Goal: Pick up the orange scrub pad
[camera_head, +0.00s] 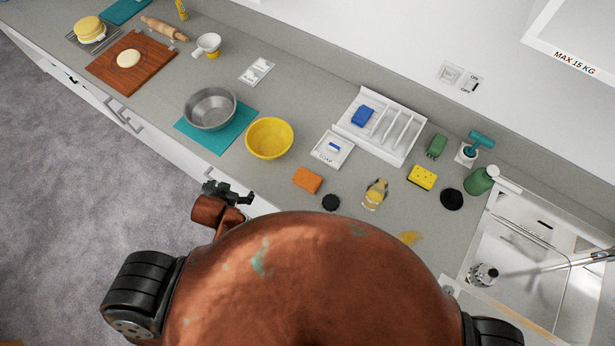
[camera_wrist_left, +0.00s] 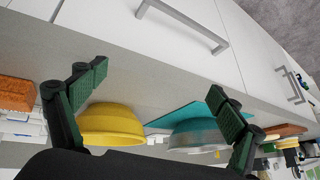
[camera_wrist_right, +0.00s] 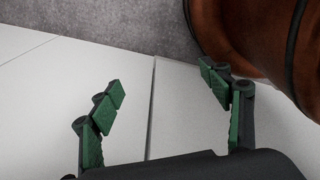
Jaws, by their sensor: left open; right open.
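The orange scrub pad (camera_head: 307,180) lies flat on the grey counter near its front edge, right of the yellow bowl. It also shows at the left edge of the left wrist view (camera_wrist_left: 17,91). My left gripper (camera_head: 230,192) is at the counter's front edge, left of the pad and apart from it. In the left wrist view its fingers (camera_wrist_left: 155,105) are spread and empty. My right gripper (camera_wrist_right: 165,90) is open and empty in front of white cabinet fronts in its wrist view. It is hidden in the head view.
The yellow bowl (camera_head: 270,138) and metal bowl (camera_head: 210,108) stand left of the pad. A black round item (camera_head: 330,202), a soap tray (camera_head: 332,150), a clear bottle (camera_head: 375,194) and a yellow sponge (camera_head: 422,178) lie around it. The sink (camera_head: 530,265) is at right.

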